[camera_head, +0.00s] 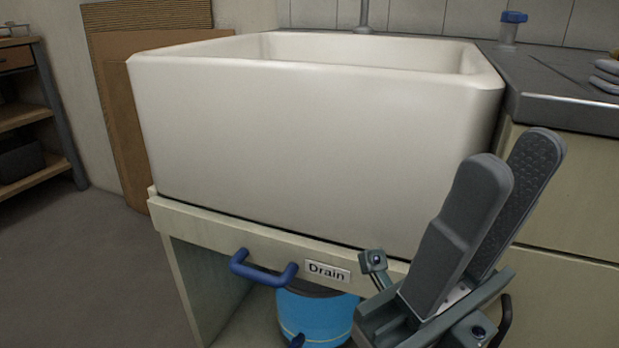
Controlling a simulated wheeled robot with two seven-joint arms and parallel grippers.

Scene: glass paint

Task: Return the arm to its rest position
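My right gripper (515,160) is at the lower right, in front of the sink cabinet. Its two dark grey fingers point up and to the right. They stand apart with a gap between them, and the textured inner pad of the far finger shows. Nothing is held between them. Its body hides part of the cabinet front. My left gripper is not in view.
A large white sink (310,150) stands on a cream cabinet (205,225) with a blue handle (262,275) and a "Drain" label (327,271). A blue bucket (315,318) sits below. A dark worktop (560,90) is at right. The floor (85,260) at left is clear.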

